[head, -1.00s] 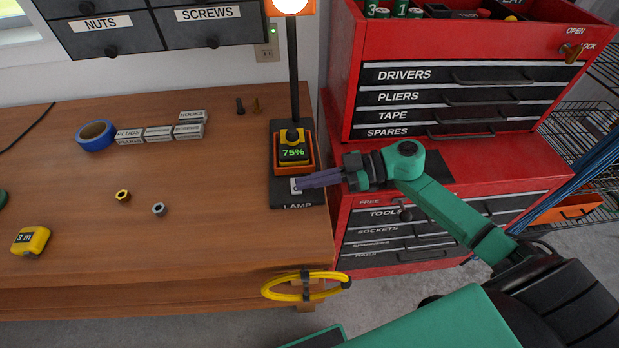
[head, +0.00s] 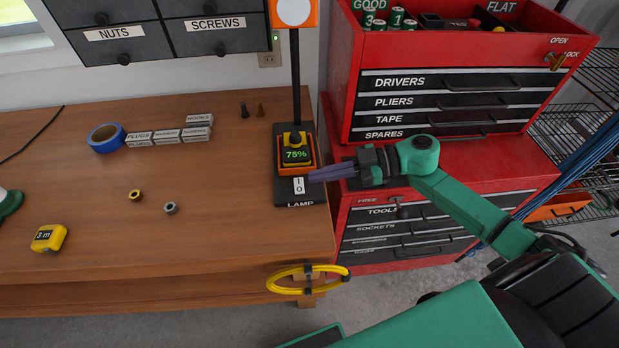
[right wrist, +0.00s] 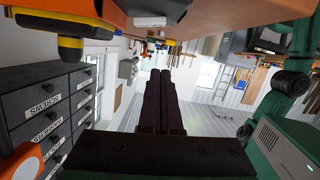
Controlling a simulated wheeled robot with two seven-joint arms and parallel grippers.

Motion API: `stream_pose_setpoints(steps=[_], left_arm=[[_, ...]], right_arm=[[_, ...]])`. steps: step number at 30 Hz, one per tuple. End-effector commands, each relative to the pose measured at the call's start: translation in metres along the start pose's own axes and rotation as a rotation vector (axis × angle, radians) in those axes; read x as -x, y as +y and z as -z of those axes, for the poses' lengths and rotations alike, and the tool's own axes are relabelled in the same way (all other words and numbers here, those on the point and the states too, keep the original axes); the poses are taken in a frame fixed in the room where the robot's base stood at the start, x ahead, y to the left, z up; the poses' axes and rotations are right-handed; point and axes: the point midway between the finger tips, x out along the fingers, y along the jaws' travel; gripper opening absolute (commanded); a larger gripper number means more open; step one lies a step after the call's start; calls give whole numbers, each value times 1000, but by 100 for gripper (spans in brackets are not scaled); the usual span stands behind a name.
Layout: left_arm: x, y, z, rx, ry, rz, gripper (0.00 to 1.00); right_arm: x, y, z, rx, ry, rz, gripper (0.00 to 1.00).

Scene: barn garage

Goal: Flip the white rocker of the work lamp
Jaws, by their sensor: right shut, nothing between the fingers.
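The work lamp's black base (head: 312,193) stands at the right end of the wooden bench, with a pole rising to an orange lamp head (head: 293,13) whose white disc looks unlit. Its white rocker (head: 299,186), marked I and O, sits above the LAMP label; it also shows in the right wrist view (right wrist: 150,21). My left gripper is out of view.
The red tool chest (head: 440,150) stands close to the right of the lamp, under my right arm. Drawers hang behind the bench. Blue tape (head: 107,138), small label boxes (head: 168,135), two nuts and a tape measure (head: 48,238) lie left. The bench between is clear.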

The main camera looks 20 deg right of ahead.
Motion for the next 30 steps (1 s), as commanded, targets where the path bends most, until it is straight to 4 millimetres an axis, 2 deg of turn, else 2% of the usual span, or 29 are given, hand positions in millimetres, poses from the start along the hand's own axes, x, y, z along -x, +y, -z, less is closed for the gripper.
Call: stream_pose_setpoints(steps=[1, 6, 11, 30], left_arm=[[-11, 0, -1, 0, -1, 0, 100], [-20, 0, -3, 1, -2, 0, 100], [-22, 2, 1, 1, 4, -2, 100], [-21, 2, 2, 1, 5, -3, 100]], right_arm=[[10, -3, -10, -3, -6, 3, 0], [50, -3, -8, -3, -3, 3, 0], [71, -3, -6, -2, -1, 2, 0], [75, -3, -4, -1, 1, 2, 0]])
